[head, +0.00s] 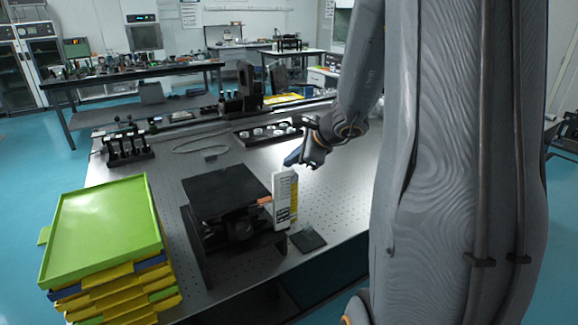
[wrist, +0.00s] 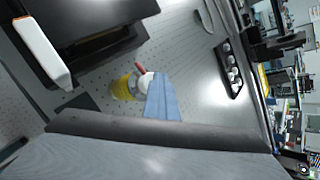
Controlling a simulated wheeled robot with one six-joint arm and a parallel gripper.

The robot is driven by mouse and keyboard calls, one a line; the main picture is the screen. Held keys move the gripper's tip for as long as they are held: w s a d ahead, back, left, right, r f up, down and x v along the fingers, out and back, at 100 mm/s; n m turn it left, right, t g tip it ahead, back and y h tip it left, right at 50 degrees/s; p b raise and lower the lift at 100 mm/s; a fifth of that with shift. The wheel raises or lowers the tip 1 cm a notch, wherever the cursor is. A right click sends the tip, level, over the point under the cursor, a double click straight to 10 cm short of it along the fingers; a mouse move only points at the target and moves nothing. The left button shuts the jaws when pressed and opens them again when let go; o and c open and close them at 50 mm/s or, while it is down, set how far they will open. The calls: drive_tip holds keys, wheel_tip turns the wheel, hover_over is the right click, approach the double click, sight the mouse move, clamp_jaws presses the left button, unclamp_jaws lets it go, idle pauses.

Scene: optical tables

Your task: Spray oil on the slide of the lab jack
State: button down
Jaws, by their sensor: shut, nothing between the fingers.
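The black lab jack (head: 224,190) stands on the perforated table, and part of it shows at the top left of the wrist view (wrist: 85,25). Its slide cannot be made out clearly. A yellow can with a white top and red nozzle (wrist: 123,88), seemingly the oil spray, stands on the table in the wrist view. My gripper (head: 297,158) is shut and empty, above the table to the right of and beyond the jack. Its blue fingers (wrist: 162,98) appear beside the can in the picture; whether they touch it I cannot tell.
A white upright piece with labels (head: 283,198) stands at the jack's right side. A small dark pad (head: 308,239) lies near the table edge. Stacked green and yellow trays (head: 105,230) are at the left. A black tray of white pieces (head: 240,138) lies behind.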

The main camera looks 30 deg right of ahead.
sight(292, 169)
drive_tip(key=shift+r+p, duration=2.3)
drive_tip(key=shift+r, duration=0.8)
idle(0.3)
